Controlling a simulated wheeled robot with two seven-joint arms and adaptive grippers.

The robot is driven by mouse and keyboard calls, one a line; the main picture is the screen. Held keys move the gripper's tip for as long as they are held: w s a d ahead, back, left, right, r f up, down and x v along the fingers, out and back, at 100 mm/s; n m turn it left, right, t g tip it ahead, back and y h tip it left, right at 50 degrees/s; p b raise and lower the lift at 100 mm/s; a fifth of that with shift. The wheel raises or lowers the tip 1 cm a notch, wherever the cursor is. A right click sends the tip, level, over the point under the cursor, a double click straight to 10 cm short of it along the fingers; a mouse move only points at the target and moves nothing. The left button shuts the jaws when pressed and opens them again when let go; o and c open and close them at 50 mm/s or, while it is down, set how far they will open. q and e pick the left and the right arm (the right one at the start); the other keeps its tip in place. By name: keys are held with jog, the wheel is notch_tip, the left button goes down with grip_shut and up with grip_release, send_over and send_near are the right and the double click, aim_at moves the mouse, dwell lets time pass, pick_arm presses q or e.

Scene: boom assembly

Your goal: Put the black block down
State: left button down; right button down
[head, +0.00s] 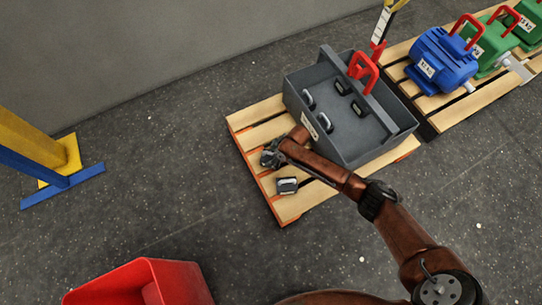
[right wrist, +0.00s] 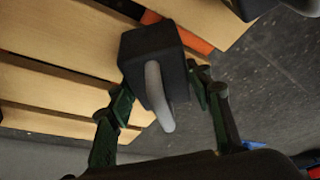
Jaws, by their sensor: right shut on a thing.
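My right gripper (head: 268,156) is low over the left part of the wooden pallet (head: 246,118), in front of the grey toolbox. In the right wrist view its fingers (right wrist: 165,112) are shut on a black block (right wrist: 148,45) with a grey handle (right wrist: 155,95). The pallet's slats lie just beyond the block; I cannot tell whether the block touches them. In the head view the gripper mostly hides the held block. A second black block (head: 287,186) with a grey top rests on the pallet near its front edge. My left gripper is out of view.
The grey toolbox (head: 365,148) on the pallet has several black blocks (head: 341,87) inside and a red hook (head: 363,70) at its bar. A blue motor (head: 443,60) stands on another pallet. A red bin (head: 150,283) and yellow-blue post (head: 40,150) stand left, with clear floor between.

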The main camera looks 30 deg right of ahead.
jog(key=shift+w+a+r, duration=0.1)
jog(key=shift+w+r, duration=0.25)
jog(key=shift+r, duration=0.15)
jog(key=c, duration=1.4)
grip_release()
jog(key=shift+s+f, duration=0.35)
jog(key=shift+f, duration=0.1)
jog(key=shift+o, duration=0.8)
jog(key=shift+r, duration=0.1)
jog(key=shift+o, duration=1.2)
